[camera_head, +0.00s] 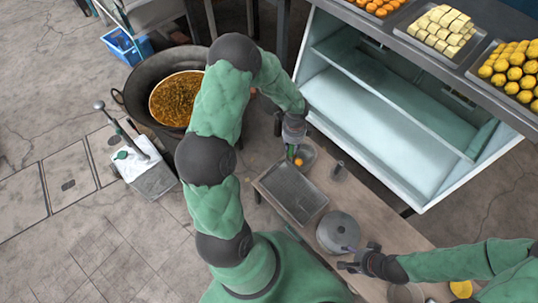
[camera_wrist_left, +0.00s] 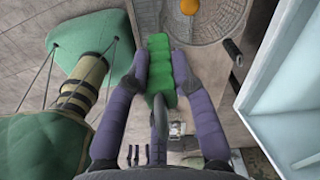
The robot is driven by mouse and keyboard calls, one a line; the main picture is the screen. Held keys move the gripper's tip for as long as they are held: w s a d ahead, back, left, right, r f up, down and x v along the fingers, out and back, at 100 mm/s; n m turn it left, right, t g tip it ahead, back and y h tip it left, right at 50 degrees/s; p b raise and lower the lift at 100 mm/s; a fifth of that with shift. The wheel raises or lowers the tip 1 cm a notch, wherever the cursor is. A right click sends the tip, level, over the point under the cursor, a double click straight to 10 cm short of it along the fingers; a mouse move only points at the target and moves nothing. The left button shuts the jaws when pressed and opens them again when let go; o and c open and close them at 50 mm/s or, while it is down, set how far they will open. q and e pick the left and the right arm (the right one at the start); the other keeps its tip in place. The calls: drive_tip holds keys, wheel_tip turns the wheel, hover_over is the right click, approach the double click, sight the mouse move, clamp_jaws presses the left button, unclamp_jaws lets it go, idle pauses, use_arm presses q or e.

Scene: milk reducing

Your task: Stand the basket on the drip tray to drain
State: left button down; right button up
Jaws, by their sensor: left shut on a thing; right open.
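The basket (camera_head: 309,153) is a round wire-mesh one with an orange ball in it, at the far end of the table, just beyond the drip tray. It also shows at the top of the left wrist view (camera_wrist_left: 215,35). My left gripper (camera_head: 292,146) is shut on the basket's green handle (camera_wrist_left: 160,72), one purple finger on each side. I cannot tell whether the basket touches the table. The drip tray (camera_head: 292,192) is a dark, empty rectangular tray lying flat. My right gripper (camera_head: 358,258) is open beside the grey round pot (camera_head: 338,232).
A wok of brown food (camera_head: 178,98) stands left of my left arm. A small cup (camera_head: 338,171) is right of the drip tray. An open glass-sided case (camera_head: 390,105) borders the wooden table (camera_head: 375,212) on the right, with trays of yellow food (camera_head: 515,70) above.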

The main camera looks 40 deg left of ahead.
use_arm(q)
drive_tip(key=s+a+f+m+b, duration=0.2)
drive_tip(key=a+f+m+b, duration=0.2)
drive_tip(key=f, duration=0.4)
drive_tip(key=s+a+f+m+b, duration=0.2)
drive_tip(key=a+f+m+b, duration=0.2)
drive_tip(key=f, duration=0.4)
drive_tip(key=shift+a+f+m+b, duration=0.2)
drive_tip(key=shift+m+b, duration=0.25)
drive_tip(key=shift+m, duration=0.45)
drive_tip(key=shift+s+f, duration=0.1)
drive_tip(key=shift+f, duration=0.25)
drive_tip(key=c, duration=1)
unclamp_jaws()
drive_tip(key=shift+s+d, duration=0.1)
wheel_tip(320, 180, up, 12)
